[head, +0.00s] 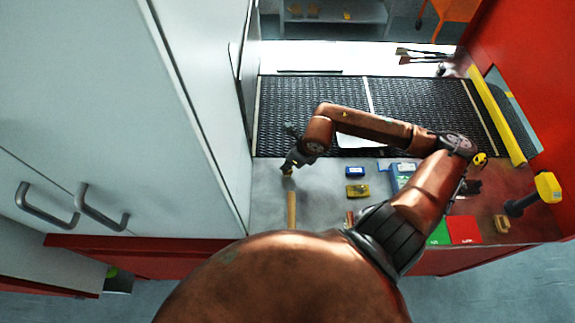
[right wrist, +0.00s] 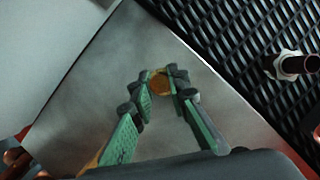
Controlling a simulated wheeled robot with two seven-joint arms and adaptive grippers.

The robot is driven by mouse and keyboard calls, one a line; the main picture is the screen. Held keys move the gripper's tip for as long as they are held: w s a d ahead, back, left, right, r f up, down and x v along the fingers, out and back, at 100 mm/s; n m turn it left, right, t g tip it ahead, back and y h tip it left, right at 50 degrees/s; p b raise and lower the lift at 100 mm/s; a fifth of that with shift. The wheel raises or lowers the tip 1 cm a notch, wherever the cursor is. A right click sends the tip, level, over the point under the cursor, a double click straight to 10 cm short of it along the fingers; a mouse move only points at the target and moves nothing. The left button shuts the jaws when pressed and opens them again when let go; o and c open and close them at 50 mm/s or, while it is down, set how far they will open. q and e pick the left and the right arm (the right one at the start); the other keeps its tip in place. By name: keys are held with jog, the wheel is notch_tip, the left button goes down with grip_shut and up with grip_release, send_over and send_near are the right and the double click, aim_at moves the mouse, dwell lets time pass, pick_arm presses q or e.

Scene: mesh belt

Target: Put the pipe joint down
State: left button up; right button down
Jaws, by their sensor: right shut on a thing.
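The pipe joint (right wrist: 159,82) is a small round brass-coloured piece. In the right wrist view it sits between the fingertips of my right gripper (right wrist: 158,88), which is shut on it. In the head view my right gripper (head: 291,164) points down at the left part of the grey metal worktop (head: 325,200), just in front of the mesh belt (head: 420,105). The joint shows there as a small tan spot (head: 287,172) under the fingertips. I cannot tell whether it touches the surface. My left gripper is not in view.
A wooden rod (head: 292,210) lies close in front of the joint. A yellow-headed hammer (head: 547,186) is at far right. A white cabinet wall (head: 205,110) borders the left. A dark pipe with a nut (right wrist: 288,66) is over the belt.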

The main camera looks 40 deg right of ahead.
jog(key=c, duration=2.3)
grip_release()
jog(key=shift+f, duration=0.15)
jog(key=o, duration=0.5)
jog(key=shift+c, duration=0.2)
jog(key=shift+r, duration=0.2)
jog(key=v, duration=1.2)
jog(key=shift+s, duration=0.1)
